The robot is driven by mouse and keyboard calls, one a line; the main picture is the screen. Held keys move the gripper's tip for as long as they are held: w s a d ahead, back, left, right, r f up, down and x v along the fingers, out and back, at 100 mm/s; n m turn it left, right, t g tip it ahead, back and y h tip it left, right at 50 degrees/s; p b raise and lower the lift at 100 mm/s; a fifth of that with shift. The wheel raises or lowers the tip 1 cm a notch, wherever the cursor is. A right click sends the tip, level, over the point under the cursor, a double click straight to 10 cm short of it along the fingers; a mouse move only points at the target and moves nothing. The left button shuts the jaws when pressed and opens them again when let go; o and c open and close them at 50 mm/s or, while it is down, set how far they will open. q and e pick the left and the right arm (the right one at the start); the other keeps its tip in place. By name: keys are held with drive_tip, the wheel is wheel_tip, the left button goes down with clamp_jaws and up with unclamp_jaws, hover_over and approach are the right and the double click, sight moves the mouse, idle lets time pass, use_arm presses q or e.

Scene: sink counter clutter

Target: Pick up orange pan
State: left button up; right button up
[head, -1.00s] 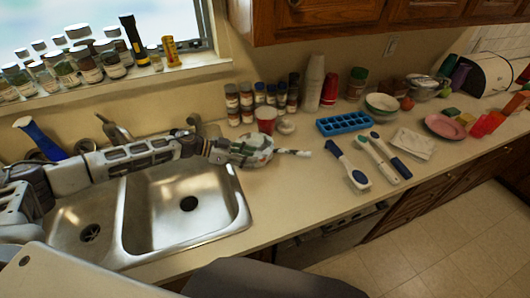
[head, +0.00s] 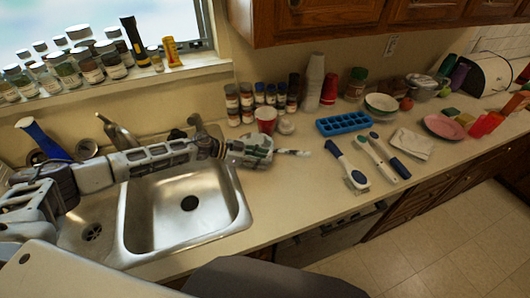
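I cannot make out a pan for certain. A pink round dish (head: 444,127) lies on the counter at the right, and an orange object (head: 515,103) shows at the far right edge, too cut off to name. My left gripper (head: 300,153) reaches across the sink and hovers over the counter just right of the basin, pointing right. It holds nothing that I can see. Its fingers look like one thin tip from here, so their opening is unclear. My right gripper is out of view.
A blue ice tray (head: 343,123), brushes (head: 348,165) and a white cloth (head: 412,144) lie right of my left gripper. A red cup (head: 265,120) and several spice jars stand behind it. The double sink (head: 185,205) is below my arm. The front counter is clear.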

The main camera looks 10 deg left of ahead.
use_arm(q)
drive_tip(key=shift+c, duration=0.5)
clamp_jaws()
drive_tip(key=shift+r, duration=0.1)
wheel_tip(320, 180, up, 18)
idle(0.9)
